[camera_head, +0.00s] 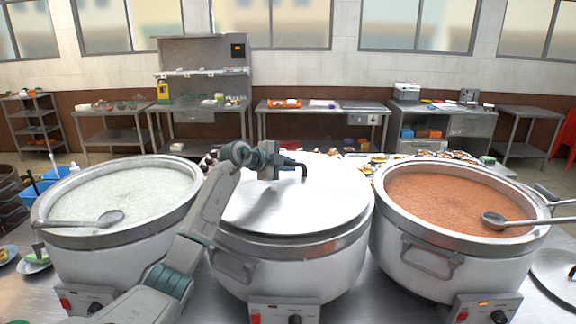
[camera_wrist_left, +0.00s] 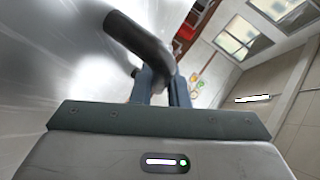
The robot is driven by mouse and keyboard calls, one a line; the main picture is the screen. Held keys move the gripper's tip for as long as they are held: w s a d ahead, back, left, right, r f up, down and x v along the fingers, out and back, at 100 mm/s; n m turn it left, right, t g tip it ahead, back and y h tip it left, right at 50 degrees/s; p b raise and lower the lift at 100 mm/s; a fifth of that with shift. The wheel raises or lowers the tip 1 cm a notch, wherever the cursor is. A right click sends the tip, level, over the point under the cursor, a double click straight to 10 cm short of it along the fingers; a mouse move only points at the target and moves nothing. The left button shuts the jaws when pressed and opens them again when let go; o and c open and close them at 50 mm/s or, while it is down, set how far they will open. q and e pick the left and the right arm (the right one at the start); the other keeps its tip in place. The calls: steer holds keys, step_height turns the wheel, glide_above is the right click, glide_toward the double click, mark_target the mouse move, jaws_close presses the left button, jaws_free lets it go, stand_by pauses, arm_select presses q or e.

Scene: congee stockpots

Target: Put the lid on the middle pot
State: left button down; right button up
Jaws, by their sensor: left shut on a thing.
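The middle pot (camera_head: 325,272) is a large white stockpot with a metal rim and a side handle. A round silver lid (camera_head: 325,205) covers its mouth and appears to lie on the rim; I cannot tell if it is fully seated. My left gripper (camera_head: 299,165) reaches over the lid from the left and is shut on its dark bent handle (camera_head: 304,174). In the left wrist view the handle (camera_wrist_left: 140,38) sits at my fingers (camera_wrist_left: 162,86), with the shiny lid (camera_wrist_left: 45,65) beside it. My right gripper is not in view.
The left pot (camera_head: 110,262) holds white congee and a ladle (camera_head: 105,220). The right pot (camera_head: 415,268) holds orange-brown congee and another ladle (camera_head: 495,221). Both stand close beside the middle pot. Another lid (camera_head: 560,272) lies at the right edge. Steel tables stand behind.

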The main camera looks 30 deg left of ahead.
arm_select(q)
steer(key=shift+f, duration=0.3)
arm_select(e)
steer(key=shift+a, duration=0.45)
arm_select(q)
steer(key=shift+f, duration=0.15)
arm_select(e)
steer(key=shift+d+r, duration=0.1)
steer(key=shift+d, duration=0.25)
arm_select(q)
steer(key=shift+f+p, duration=0.3)
steer(key=shift+p, duration=0.05)
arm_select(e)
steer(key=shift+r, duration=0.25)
arm_select(q)
steer(key=c, duration=1.3)
jaws_free()
steer(key=shift+d, duration=0.1)
steer(key=shift+s+f, duration=0.15)
steer(key=b+v, duration=0.4)
steer(key=v, duration=0.6)
steer(key=shift+s+r, duration=0.3)
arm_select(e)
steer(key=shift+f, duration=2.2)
